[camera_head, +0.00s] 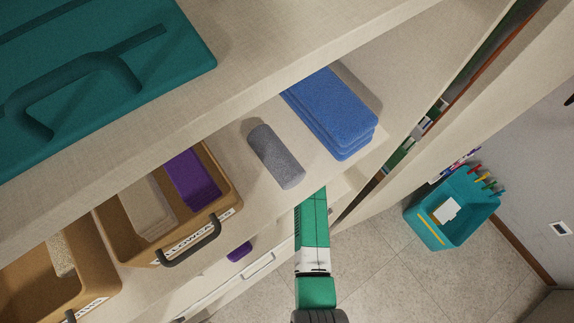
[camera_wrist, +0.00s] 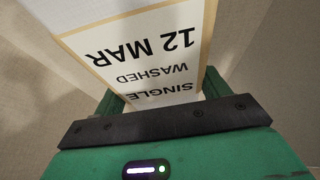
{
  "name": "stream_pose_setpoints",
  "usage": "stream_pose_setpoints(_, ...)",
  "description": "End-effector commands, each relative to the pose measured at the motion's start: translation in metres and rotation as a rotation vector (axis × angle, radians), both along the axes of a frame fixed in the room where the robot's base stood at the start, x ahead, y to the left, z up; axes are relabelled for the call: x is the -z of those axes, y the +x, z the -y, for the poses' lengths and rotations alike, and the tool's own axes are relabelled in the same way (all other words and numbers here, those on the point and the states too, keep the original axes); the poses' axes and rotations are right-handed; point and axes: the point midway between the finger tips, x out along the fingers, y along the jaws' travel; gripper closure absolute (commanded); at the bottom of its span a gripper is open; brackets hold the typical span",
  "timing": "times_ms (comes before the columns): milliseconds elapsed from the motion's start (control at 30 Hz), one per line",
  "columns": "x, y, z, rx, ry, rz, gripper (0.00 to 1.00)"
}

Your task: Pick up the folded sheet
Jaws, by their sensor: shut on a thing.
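A white folded sheet (camera_wrist: 75,10) shows in the wrist view, with a tan-bordered label (camera_wrist: 145,55) reading "SINGLE WASHED 12 MAR", upside down. My gripper (camera_wrist: 160,92) has a green finger on either side of the labelled end and is shut on it. The far part of the sheet runs out of the top of the picture. In the head view my green and white arm reaches up from the bottom to the shelf edge. The fingers and the sheet are hidden there.
Above my arm, a shelf holds a blue folded stack (camera_head: 335,115) and a grey roll (camera_head: 276,157). Left are a brown basket (camera_head: 228,190) and another bin. A teal case (camera_head: 120,60) lies higher up. A teal bin (camera_head: 432,233) stands on the floor at right.

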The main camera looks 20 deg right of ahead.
Motion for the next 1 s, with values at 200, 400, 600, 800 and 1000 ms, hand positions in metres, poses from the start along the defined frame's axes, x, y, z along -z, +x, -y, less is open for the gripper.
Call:
stream_pose_setpoints(200,-0.013,0.001,0.001,0.001,-0.001,0.003,0.67)
stream_pose_setpoints(400,-0.037,-0.003,0.001,0.002,-0.001,0.002,0.67)
stream_pose_setpoints(600,-0.035,-0.044,0.011,0.003,-0.001,0.0,0.67)
stream_pose_setpoints(800,-0.034,-0.1,0.024,0.003,-0.001,-0.001,0.67)
stream_pose_setpoints(1000,-0.035,-0.149,0.035,0.001,-0.001,-0.001,0.67)
